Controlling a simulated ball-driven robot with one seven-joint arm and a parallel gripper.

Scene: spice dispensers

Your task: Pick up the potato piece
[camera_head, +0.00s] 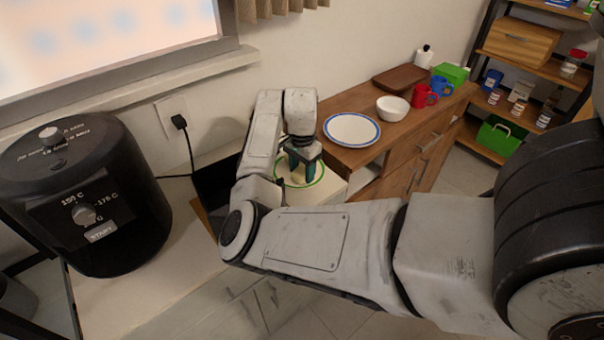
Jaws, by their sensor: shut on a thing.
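My gripper (301,168) points down over a white plate with a green rim (318,176), on a low light surface beside the wooden cabinet. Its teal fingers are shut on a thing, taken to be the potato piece. The piece itself is too small and too hidden by the fingers to make out. Whether it touches the plate cannot be told.
A black air fryer (85,190) stands on the left counter. The wooden cabinet (365,160) carries a blue-rimmed plate (352,129), a white bowl (393,108), red mugs (424,97) and a wooden board (400,78). Shelves (530,65) stand at the right.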

